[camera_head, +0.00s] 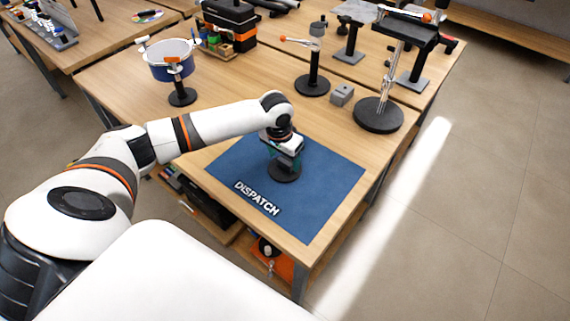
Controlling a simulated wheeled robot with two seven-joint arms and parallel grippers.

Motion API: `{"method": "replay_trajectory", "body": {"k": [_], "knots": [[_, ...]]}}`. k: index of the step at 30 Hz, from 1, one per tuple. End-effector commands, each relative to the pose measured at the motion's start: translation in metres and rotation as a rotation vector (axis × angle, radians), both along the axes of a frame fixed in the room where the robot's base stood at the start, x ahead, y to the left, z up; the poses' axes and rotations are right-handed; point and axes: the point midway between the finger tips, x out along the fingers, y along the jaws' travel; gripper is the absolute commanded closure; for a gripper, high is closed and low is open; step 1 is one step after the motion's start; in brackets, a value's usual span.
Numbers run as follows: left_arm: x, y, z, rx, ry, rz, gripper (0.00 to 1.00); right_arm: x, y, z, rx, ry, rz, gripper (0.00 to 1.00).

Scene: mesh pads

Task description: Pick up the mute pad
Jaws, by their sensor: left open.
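My left gripper (288,153) is open and points down over the blue mat lettered DISPATCH (325,185). Right beneath it, a dark round base (284,172) stands on the mat, with a bit of teal showing between it and the gripper. The gripper hides most of what is on this base, and I cannot tell whether the fingers touch it. No object can be made out clearly as the mute pad. My right gripper is not in view.
Behind the mat stand a white-and-blue drum (168,72) on a black stand, a black round-based stand (312,82), a small grey block (342,95) and a tall stand (379,116). The mat's right side and front are clear, close to the table edge.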

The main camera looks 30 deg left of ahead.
Motion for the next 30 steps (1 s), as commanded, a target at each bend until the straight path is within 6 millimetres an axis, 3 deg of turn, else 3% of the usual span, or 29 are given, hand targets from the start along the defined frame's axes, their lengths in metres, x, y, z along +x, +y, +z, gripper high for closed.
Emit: {"method": "replay_trajectory", "body": {"k": [4,11,20,30], "knots": [[0.0018,-0.0002,-0.014,0.001,-0.001,0.0,0.29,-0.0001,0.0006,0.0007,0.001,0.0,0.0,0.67],[0.0021,-0.0002,-0.0159,0.001,-0.001,-0.001,0.29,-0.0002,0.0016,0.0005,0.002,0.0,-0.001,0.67],[0.0022,-0.0002,-0.0153,0.001,-0.002,-0.001,0.77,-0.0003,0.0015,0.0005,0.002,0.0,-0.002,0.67],[0.003,0.0002,-0.0063,0.001,-0.004,0.0,0.78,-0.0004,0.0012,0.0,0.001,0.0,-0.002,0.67]]}}
